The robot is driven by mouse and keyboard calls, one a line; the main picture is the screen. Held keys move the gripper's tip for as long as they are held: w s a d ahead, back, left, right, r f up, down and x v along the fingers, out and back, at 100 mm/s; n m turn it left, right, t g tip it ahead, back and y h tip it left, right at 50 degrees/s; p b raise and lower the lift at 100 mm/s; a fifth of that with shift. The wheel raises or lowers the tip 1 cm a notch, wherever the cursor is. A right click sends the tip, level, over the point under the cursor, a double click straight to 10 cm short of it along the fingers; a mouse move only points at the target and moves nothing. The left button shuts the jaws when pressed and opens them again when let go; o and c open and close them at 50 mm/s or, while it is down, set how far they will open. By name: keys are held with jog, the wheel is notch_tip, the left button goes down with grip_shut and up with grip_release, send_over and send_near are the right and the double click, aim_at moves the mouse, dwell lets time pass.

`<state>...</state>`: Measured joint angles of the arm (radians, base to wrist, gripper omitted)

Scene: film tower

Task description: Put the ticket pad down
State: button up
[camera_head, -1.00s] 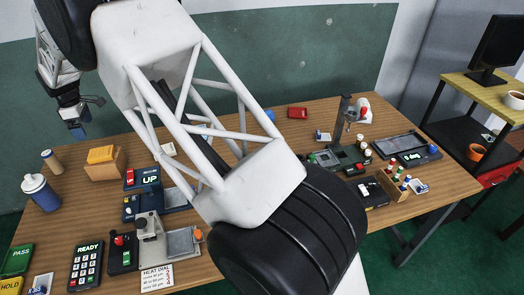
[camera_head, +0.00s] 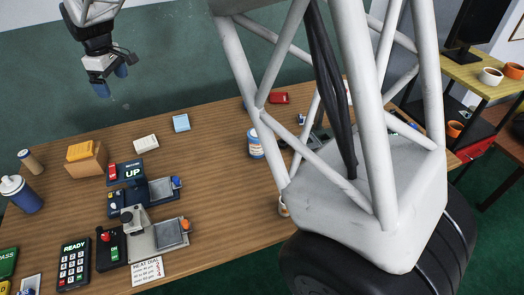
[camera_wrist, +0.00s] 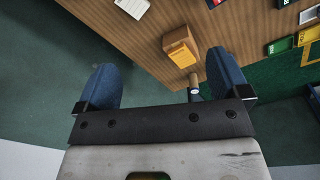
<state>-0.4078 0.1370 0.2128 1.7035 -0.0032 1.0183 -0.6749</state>
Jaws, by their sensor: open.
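No object is plainly marked as the ticket pad. The likeliest is a yellow-orange pad-like block (camera_head: 80,150) lying on top of a wooden block (camera_head: 88,165) at the table's left back; the yellow block (camera_wrist: 181,50) also shows in the wrist view, beyond my fingertips. My gripper (camera_head: 110,82) is above and behind the table's back edge, against the green wall. In the wrist view its two blue fingers (camera_wrist: 162,78) are spread wide with nothing between them. My gripper is apart from the yellow block.
A white pad (camera_head: 146,141) and a light-blue pad (camera_head: 181,122) lie near the back edge. A blue bottle (camera_head: 21,194), a keypad (camera_head: 74,264) and an UP-marked device (camera_head: 126,172) stand at left. My arm hides much of the table's right side.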

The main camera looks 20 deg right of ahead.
jog(key=s+d+r+m+t, duration=0.1)
jog(key=s+d+r+m, duration=0.2)
jog(key=s+d, duration=0.65)
jog(key=s+d+r+m, duration=0.3)
jog(key=s+d, duration=0.6)
jog(key=d, duration=0.2)
jog(key=s+d+f+m, duration=0.2)
jog(key=s+d, duration=0.1)
jog(key=s, duration=0.5)
jog(key=s+d+f+m, duration=0.1)
jog(key=s+d, duration=0.3)
jog(key=s, duration=0.4)
jog(key=s+d+f+m, duration=0.2)
jog(key=s+d+m, duration=0.1)
jog(key=s, duration=0.6)
jog(key=shift+d+f+m+t, duration=0.3)
jog(key=shift+d+f+t, duration=0.1)
jog(key=shift+d, duration=0.3)
